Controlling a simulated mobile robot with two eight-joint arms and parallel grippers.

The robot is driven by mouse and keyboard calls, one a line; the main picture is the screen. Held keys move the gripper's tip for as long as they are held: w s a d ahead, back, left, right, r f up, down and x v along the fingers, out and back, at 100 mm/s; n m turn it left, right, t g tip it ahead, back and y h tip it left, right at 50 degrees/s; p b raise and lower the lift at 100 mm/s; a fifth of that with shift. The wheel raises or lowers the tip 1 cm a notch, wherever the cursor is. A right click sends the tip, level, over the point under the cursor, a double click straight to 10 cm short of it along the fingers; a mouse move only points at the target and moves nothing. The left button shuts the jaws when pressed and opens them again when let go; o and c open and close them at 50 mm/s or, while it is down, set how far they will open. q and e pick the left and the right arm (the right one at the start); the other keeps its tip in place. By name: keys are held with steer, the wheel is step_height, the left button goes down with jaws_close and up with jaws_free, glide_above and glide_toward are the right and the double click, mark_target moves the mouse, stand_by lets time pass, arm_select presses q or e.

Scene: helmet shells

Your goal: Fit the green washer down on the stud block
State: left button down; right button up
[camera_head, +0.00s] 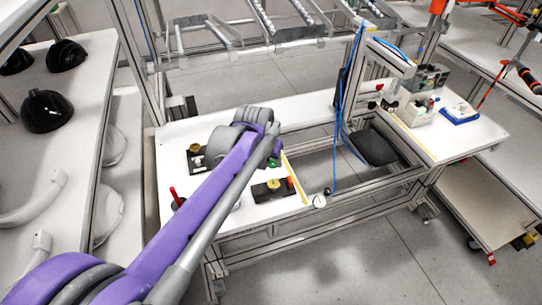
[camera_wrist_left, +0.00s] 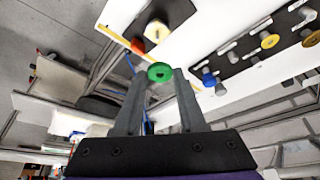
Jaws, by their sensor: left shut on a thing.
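My left gripper (camera_wrist_left: 157,82) is shut on the green washer (camera_wrist_left: 160,72), which sits between its fingertips in the left wrist view. In the head view the green washer (camera_head: 273,163) shows just past the end of my purple arm, above the white table. A dark block (camera_head: 262,193) with a yellow piece and an orange-red post lies nearby, below the washer in the picture. It also shows in the left wrist view (camera_wrist_left: 178,12), apart from the washer. I take it for the stud block but cannot be sure. My right gripper is not in view.
A dark board (camera_wrist_left: 241,51) with several grey pegs, yellow pieces and a blue piece lies on the table. A yellow strip (camera_head: 295,180) runs along the table edge. Black helmet shells (camera_head: 47,111) rest on the left shelf. A blue cable (camera_head: 346,115) hangs right of the table.

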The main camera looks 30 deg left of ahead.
arm_select(q)
steer(key=shift+d, duration=0.15)
stand_by(0.3)
steer(key=b, duration=0.3)
glide_above(273, 182)
steer(key=shift+s+f, duration=0.2)
steer(key=shift+f, duration=1.25)
steer(key=shift+s+f, duration=0.2)
steer(key=shift+f, duration=1.35)
steer(key=shift+f+b, duration=1.2)
steer(key=shift+f, duration=0.5)
steer(key=shift+c, duration=2)
jaws_free()
